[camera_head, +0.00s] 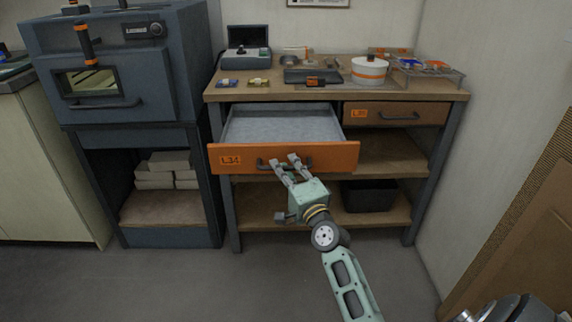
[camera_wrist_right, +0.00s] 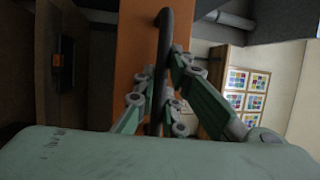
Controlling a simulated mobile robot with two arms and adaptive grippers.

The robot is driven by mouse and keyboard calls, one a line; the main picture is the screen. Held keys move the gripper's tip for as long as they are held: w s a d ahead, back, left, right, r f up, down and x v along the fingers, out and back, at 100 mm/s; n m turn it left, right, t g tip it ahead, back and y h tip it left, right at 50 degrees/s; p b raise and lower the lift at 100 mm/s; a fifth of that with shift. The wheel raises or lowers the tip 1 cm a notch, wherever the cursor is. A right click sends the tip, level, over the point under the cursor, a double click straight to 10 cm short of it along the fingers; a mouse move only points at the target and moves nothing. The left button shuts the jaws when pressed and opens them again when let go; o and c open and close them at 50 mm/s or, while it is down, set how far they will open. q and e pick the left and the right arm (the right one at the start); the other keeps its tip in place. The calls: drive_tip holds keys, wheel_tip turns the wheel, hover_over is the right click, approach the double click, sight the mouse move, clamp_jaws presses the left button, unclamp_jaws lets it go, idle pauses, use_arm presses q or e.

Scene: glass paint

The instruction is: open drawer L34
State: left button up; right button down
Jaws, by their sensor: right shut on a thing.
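Drawer L34 (camera_head: 330,158) has an orange front with an "L34" label at its left end. It is pulled out from the workbench, and its grey inside (camera_head: 280,124) shows and looks empty. My right gripper (camera_head: 283,164) is at the drawer's dark bar handle (camera_head: 264,165). In the right wrist view the fingers (camera_wrist_right: 160,95) are closed around the handle (camera_wrist_right: 163,60), one on each side of it. My left gripper is not seen in either view.
The workbench top (camera_head: 330,93) carries a scale (camera_head: 248,60), a white pot (camera_head: 369,71) and a wire rack. A second drawer (camera_head: 400,114) at the right is shut. A black bin (camera_head: 369,196) stands on the lower shelf. A kiln (camera_head: 115,65) stands left. The floor in front is clear.

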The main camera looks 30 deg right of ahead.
drive_tip(key=shift+s+f, duration=0.1)
drive_tip(key=shift+s, duration=0.05)
drive_tip(key=c, duration=1.8)
unclamp_jaws()
drive_tip(key=v, duration=1.2)
